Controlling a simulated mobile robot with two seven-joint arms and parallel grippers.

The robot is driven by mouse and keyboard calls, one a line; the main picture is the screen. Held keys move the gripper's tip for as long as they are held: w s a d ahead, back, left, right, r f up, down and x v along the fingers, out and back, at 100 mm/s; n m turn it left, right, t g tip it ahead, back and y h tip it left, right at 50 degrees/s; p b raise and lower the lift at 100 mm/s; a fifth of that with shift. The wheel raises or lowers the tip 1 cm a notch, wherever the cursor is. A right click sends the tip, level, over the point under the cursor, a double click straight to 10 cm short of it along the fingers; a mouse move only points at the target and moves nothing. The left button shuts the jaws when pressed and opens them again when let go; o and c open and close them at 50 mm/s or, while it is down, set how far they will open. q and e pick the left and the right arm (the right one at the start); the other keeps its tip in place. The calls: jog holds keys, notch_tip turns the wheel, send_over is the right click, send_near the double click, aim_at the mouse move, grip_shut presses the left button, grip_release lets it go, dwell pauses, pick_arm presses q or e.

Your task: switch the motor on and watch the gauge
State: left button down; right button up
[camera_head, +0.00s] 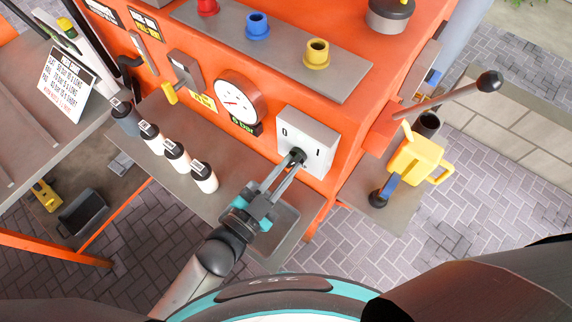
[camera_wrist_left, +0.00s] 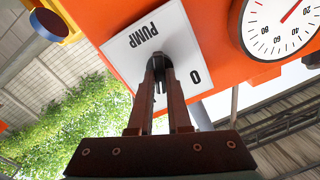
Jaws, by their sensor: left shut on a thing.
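A white switch box (camera_head: 307,141) marked 0 and 1 is on the front of the orange machine. It also shows in the wrist view (camera_wrist_left: 190,40), lettered PUMP. My left gripper (camera_head: 297,160) is shut on the dark switch knob (camera_wrist_left: 156,62) at the box's face. The fingers hide much of the knob, so I cannot tell which mark it points to. The round white gauge (camera_head: 238,101) sits left of the box, with a red needle pointing left. The gauge is partly in the wrist view (camera_wrist_left: 280,35). My right gripper is not in view.
Several white and dark bottles (camera_head: 176,156) stand on the grey shelf left of my left gripper. A long lever with a black ball (camera_head: 488,82) sticks out at right. A yellow watering can (camera_head: 415,160) is below it. Red, blue and yellow fittings (camera_head: 257,27) line the top.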

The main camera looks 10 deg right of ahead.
pick_arm(q)
jog(key=shift+m, duration=1.1)
jog(key=c, duration=0.9)
grip_release()
jog(key=shift+o, duration=0.2)
jog(key=b+v, duration=0.1)
jog(key=v, duration=1.4)
jog(key=shift+s, duration=0.1)
